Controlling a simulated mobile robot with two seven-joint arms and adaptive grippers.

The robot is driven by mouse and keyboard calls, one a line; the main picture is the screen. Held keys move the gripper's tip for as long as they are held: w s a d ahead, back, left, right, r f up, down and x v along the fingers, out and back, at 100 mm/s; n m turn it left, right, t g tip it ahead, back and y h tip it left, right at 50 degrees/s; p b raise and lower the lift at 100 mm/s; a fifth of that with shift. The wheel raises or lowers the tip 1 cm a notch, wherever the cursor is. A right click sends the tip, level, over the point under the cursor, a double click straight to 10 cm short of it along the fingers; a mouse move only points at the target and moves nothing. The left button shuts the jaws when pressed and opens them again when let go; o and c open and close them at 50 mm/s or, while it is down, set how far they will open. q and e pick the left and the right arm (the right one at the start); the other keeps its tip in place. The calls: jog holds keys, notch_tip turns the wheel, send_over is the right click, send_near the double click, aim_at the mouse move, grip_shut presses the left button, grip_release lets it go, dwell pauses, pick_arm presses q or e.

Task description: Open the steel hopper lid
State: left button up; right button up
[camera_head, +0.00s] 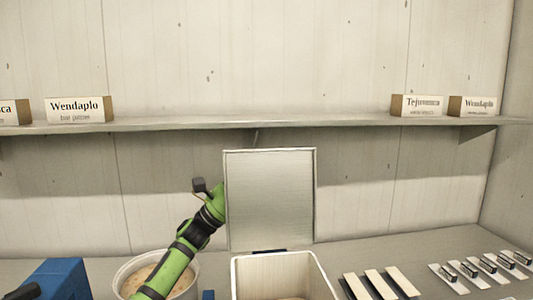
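The steel hopper lid (270,200) is a flat grey square panel. It stands upright at the back edge of the hopper (241,280), a pale open-topped box at the bottom centre. The hopper's mouth is uncovered, and its lower part is cut off by the picture edge. My green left arm rises from the bottom left to the left edge of the lid. Its end passes out of sight behind the lid, so the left gripper is hidden and I cannot tell whether it touches the lid. My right gripper is not in view.
A round tub (126,270) of beige contents stands left of the hopper, partly behind my arm. A blue box (62,280) is at the far left. Pale bars (380,284) and several small labelled pieces (449,277) lie right. A shelf (250,124) with name blocks runs above.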

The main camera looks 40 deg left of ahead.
aim_at(262, 168)
pick_arm(q)
jog(key=shift+p+x, duration=0.55)
jog(key=shift+x, duration=0.7)
jog(key=shift+a, duration=0.1)
grip_shut()
jog(key=d+m+g+h+b, duration=0.1)
jog(key=b, duration=0.1)
jog(key=s+m+g+h+b, duration=0.1)
jog(key=m+b, duration=0.1)
jog(key=s+d+m+g+h+b, duration=0.1)
jog(key=m+b, duration=0.1)
jog(key=shift+d+r+g+h, duration=0.25)
jog(key=shift+d+g+h, duration=0.05)
jog(key=shift+d+g, duration=0.1)
jog(key=shift+s+d+r+m+g+b, duration=0.3)
jog(key=shift+m+g+b, duration=0.15)
jog(key=shift+m, duration=0.15)
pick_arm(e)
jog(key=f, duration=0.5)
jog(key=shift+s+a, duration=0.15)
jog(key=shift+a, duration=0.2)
pick_arm(q)
grip_release()
jog(key=shift+h, duration=0.3)
jog(key=shift+a, duration=0.1)
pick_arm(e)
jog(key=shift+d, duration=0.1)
